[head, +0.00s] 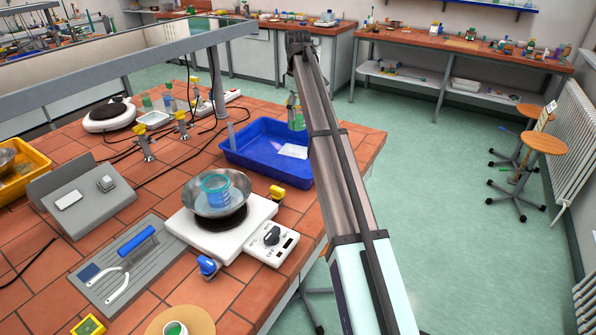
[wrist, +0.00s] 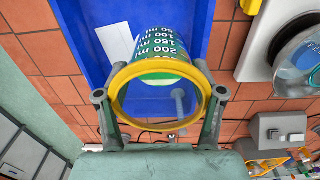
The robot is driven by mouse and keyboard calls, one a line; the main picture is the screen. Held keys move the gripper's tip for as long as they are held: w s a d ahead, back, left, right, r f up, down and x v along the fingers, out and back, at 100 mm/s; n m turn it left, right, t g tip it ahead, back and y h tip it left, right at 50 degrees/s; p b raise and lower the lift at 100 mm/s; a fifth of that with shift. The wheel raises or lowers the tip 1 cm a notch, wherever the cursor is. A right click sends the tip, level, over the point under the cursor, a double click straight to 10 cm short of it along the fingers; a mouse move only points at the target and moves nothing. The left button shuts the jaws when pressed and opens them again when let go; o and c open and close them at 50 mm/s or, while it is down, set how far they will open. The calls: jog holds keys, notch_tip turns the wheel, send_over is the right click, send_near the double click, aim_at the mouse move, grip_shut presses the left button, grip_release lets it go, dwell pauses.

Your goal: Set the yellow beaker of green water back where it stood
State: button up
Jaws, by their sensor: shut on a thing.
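The yellow-rimmed beaker of green water (wrist: 158,45) is between the two fingers of my gripper (wrist: 160,95) in the wrist view. The fingers are shut on it near the rim, and its volume marks show. In the head view the beaker (head: 297,118) hangs over the far right part of the blue tray (head: 262,172), partly hidden by my arm. The blue tray also fills the background in the wrist view (wrist: 72,22). I cannot tell how high the beaker is above the tray.
A white card (head: 292,151) lies in the tray. In front, a hotplate (head: 184,226) carries a metal bowl (head: 243,200) with a blue-rimmed beaker (head: 215,188). Yellow gas taps (head: 181,122) and cables lie to the left. The bench's right edge is close to the tray.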

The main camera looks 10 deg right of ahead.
notch_tip(320, 180, down, 20)
jog(key=p, duration=0.5)
jog(key=shift+r, duration=0.2)
jog(key=o, duration=1.4)
jog(key=shift+f, duration=0.15)
